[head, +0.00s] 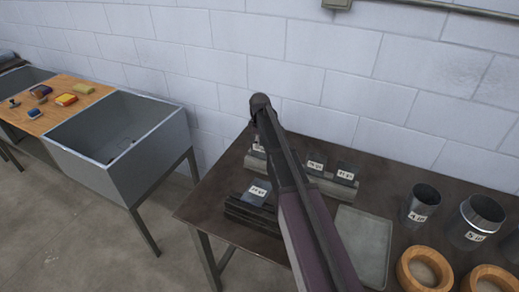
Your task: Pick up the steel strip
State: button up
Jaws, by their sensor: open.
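My arm crosses the middle of the head view and covers part of the dark table (222,185). My gripper's fingers cannot be made out; the far end of the arm is a dark rounded joint above the table's back part. Small dark metal pieces with white tags stand in a light rack (330,187) behind and right of the arm. Another tagged piece (258,188) is at a stack of dark bars (250,211) left of the arm. Which piece is the steel strip I cannot tell. My arm hides part of the rack.
A flat grey tray (362,245) lies right of my arm. Two tagged metal cylinders (421,204) (474,220) and wooden rings (425,268) stand further right. A grey bin (120,150) and a wooden board (45,118) are at left. A block wall (330,60) closes the back.

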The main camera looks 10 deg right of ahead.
grip_shut()
jog(key=shift+r, duration=0.1)
notch_tip(320, 180, up, 10)
jog(key=p, duration=1)
jog(key=shift+r, duration=0.15)
jog(key=shift+p, duration=0.3)
jog(key=shift+s, duration=0.1)
dwell(0.4)
